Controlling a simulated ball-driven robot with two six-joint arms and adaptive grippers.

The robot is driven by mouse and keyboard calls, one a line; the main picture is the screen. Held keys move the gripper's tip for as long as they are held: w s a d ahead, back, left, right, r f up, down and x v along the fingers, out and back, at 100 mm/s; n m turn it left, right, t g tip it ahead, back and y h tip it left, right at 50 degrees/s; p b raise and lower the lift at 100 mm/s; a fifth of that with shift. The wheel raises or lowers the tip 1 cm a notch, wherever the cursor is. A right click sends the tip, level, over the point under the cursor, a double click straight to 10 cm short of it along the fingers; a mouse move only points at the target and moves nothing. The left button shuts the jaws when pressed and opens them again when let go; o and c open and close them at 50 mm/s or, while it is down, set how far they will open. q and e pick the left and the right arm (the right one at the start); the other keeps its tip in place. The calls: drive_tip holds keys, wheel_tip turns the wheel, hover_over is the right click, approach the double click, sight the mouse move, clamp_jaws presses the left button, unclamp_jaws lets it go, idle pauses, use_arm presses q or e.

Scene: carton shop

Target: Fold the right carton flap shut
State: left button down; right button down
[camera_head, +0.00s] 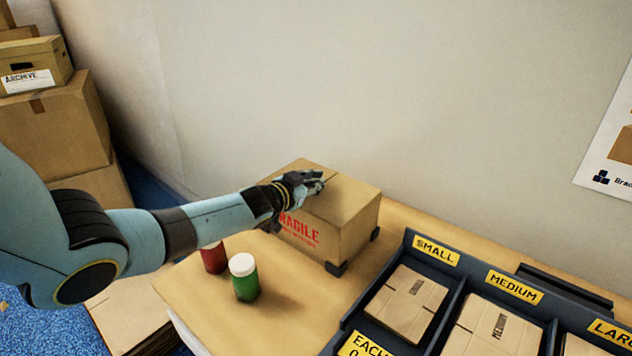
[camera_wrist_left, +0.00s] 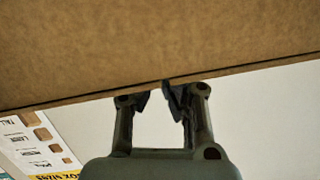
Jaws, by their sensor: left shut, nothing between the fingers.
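The carton (camera_head: 345,220) stands on the table against the wall, with red FRAGILE print on its front. Its top looks covered by flaps, and the right flap (camera_head: 345,190) lies about level with the box top. My left gripper (camera_head: 318,184) is shut and empty, at the top of the carton near the middle seam. In the left wrist view the gripper (camera_wrist_left: 160,92) is right at the edge of a brown cardboard panel (camera_wrist_left: 150,50); whether it touches cannot be told. My right gripper is not in view.
A red jar (camera_head: 214,258) and a green jar with a white lid (camera_head: 244,278) stand in front of the carton. A dark tray (camera_head: 408,250) with flat cartons in its compartments lies to the right. Dark corner blocks (camera_head: 336,268) sit at the carton's base. Stacked boxes (camera_head: 50,120) stand at far left.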

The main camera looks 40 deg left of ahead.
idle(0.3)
use_arm(q)
wheel_tip(320, 180, up, 4)
drive_tip(key=p, duration=0.4)
drive_tip(key=shift+r, duration=0.1)
drive_tip(key=v, duration=0.5)
drive_tip(key=shift+s+a, duration=0.15)
drive_tip(key=shift+s, duration=0.05)
drive_tip(key=p+v, duration=0.2)
drive_tip(key=v, duration=0.1)
drive_tip(key=p+v, duration=0.1)
drive_tip(key=shift+s+a, duration=0.1)
drive_tip(key=shift+s, duration=0.2)
